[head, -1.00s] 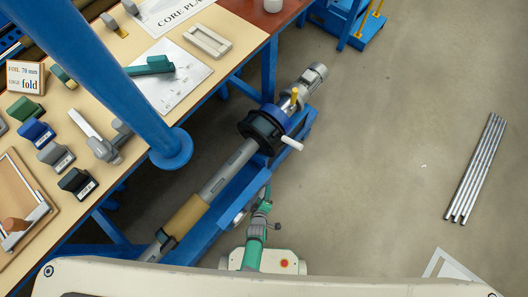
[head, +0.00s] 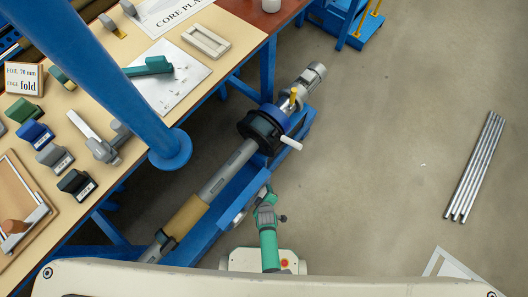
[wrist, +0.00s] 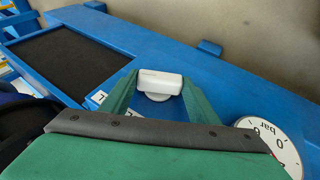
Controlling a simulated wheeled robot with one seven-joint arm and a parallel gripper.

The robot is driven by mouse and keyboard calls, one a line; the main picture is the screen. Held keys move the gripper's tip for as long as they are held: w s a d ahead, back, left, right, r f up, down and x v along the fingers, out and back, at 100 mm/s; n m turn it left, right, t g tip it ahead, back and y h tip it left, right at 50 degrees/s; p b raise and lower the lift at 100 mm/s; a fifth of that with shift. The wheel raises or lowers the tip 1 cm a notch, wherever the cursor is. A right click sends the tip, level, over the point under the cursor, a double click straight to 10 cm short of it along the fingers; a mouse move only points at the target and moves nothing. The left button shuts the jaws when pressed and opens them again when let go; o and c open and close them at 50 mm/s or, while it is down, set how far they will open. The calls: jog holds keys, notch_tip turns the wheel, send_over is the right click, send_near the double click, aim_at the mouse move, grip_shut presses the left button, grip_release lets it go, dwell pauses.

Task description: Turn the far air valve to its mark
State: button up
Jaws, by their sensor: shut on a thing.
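In the wrist view a white valve handle (wrist: 160,81) with a round white base stands on the blue frame (wrist: 225,85). The green fingers of my gripper (wrist: 157,92) are at its two ends and shut on it. A label with a letter is partly visible on the frame beside the left finger. The mark for the valve cannot be made out. In the head view my green arm reaches up to the blue frame, and my gripper (head: 265,190) is small there; the valve is not clear in that view.
A white pressure gauge (wrist: 278,145) marked bar is close by my gripper, partly covered. A dark panel (wrist: 65,65) is set in the frame at left. The winder shaft (head: 228,170) and black hub (head: 262,130) lie beyond my arm.

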jog(key=shift+w+d+r+g+y, duration=0.1)
jog(key=shift+w+g+y, duration=0.05)
jog(key=shift+g+y, duration=0.4)
jog(key=shift+w+d+m+g+y, duration=0.15)
jog(key=shift+m+g+y, duration=0.3)
jog(key=shift+g, duration=0.5)
jog(key=shift+g+y, duration=0.4)
jog(key=shift+g, duration=0.2)
jog(key=shift+d, duration=0.1)
jog(key=o, duration=1)
jog(key=shift+o, duration=0.2)
jog(key=shift+r, duration=0.15)
